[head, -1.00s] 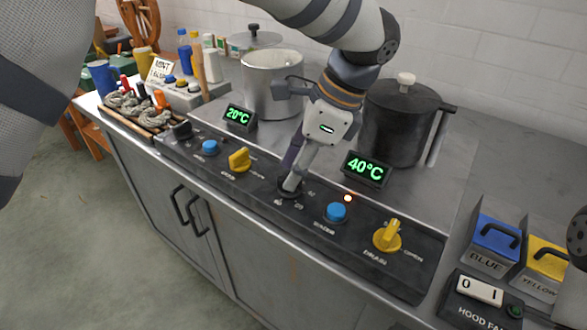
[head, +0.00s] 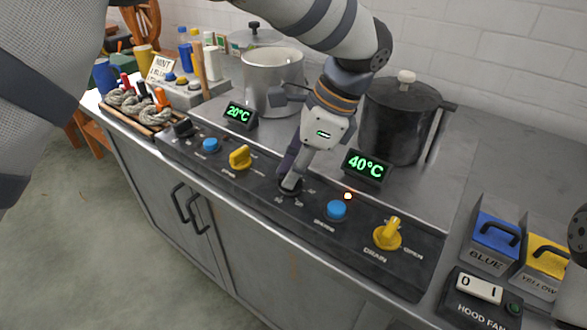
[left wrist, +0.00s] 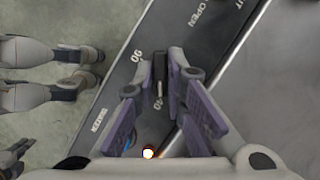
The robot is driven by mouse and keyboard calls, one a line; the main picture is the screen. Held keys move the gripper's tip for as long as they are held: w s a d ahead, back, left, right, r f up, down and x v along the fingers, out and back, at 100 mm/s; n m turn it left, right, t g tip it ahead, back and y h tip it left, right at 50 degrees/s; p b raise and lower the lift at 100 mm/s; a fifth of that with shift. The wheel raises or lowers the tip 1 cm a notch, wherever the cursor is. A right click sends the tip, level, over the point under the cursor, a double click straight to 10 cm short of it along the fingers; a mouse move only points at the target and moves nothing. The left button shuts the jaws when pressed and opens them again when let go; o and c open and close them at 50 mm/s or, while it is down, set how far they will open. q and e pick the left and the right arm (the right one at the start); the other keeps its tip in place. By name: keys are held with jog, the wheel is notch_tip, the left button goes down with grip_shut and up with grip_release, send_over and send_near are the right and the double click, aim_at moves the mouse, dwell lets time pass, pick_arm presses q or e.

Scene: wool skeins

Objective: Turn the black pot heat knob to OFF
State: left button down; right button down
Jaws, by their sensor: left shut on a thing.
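The black pot (head: 393,125) with a dark lid stands at the back of the counter, behind a display (head: 366,167) reading 40°C. My left gripper (head: 291,182) points down at the control panel, left of that display, with its fingertips at a dark knob. In the left wrist view, the purple-sided fingers (left wrist: 162,85) close on this black heat knob (left wrist: 159,72), with 90 and 40 printed beside it. The fingers hide most of the knob in the head view, so its exact pointing is unclear. My right gripper is not in view.
A blue button (head: 336,210), a lit orange lamp (head: 348,196) and a yellow drain knob (head: 388,235) are right of the gripper. Another yellow knob (head: 240,157) is to its left. A silver pot (head: 272,85) and a 20°C display (head: 239,116) stand behind.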

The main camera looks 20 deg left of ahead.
pick_arm(q)
jog(key=n+g, duration=0.1)
jog(key=n, duration=0.1)
jog(key=n+g+h, duration=0.1)
jog(key=n, duration=0.2)
jog(key=shift+w+a+f+n, duration=0.1)
jog(key=shift+w+f+n, duration=0.05)
jog(key=shift+n, duration=0.15)
jog(key=n+h, duration=0.1)
jog(key=n, duration=0.1)
jog(key=n+g, duration=0.1)
jog(key=n, duration=0.2)
jog(key=shift+a+n+h+b, duration=0.1)
jog(key=shift+n+h+b, duration=0.2)
jog(key=shift+h+b, duration=0.1)
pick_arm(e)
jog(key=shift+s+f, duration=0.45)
pick_arm(q)
jog(key=c, duration=1.6)
grip_release()
jog(key=shift+c, duration=0.2)
jog(key=v, duration=0.6)
jog(key=shift+w, duration=0.25)
jog(key=shift+w+r, duration=0.15)
jog(key=shift+r, duration=0.55)
